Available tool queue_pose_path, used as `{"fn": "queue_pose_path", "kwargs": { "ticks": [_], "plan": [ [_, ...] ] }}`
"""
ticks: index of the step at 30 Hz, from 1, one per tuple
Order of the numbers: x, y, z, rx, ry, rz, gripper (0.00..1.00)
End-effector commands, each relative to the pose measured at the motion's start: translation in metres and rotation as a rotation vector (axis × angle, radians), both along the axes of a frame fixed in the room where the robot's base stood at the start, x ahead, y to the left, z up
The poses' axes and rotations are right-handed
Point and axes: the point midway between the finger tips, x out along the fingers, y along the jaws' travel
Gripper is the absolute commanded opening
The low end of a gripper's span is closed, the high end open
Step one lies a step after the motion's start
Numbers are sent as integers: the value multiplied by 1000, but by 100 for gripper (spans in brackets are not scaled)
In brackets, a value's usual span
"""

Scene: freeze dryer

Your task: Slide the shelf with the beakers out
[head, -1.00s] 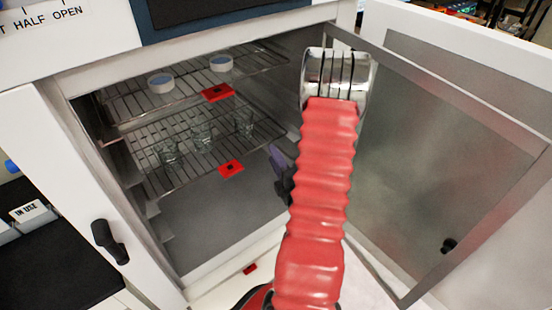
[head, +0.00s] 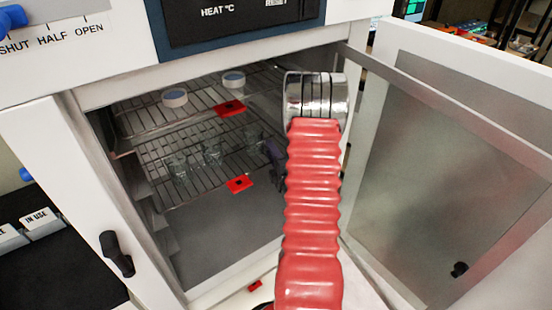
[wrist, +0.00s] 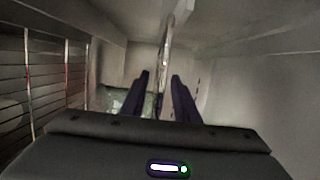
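The lower wire shelf (head: 205,184) is inside the open chamber and carries clear glass beakers (head: 212,153). A red tab (head: 240,184) sits on its front edge. My gripper (head: 274,160) is at the chamber opening, to the right of this tab, mostly hidden behind my red arm sleeve. In the wrist view my gripper (wrist: 164,88) has its two dark fingers apart. A thin shelf edge (wrist: 166,45) shows edge-on in line with the gap between them. I cannot tell whether the fingers touch it. Blurred glass (wrist: 118,100) shows left of the fingers.
An upper wire shelf (head: 200,107) holds two white round dishes (head: 233,79) and has its own red tab (head: 229,108). The chamber door (head: 450,170) stands open at the right. A black latch (head: 117,254) is on the left frame. The chamber is empty below the lower shelf.

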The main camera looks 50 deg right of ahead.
Motion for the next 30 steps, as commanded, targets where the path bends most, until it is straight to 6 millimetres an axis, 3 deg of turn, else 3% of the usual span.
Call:
{"fn": "queue_pose_path", "kwargs": {
  "ticks": [4, 14, 26, 30],
  "plan": [
    [9, -5, 0, 0, -1, 0, 28],
    [11, -6, 0, 0, 0, 0, 28],
    [11, -6, 0, 0, 0, 0, 0],
    [11, -6, 0, 0, 1, 0, 0]
  ]
}}
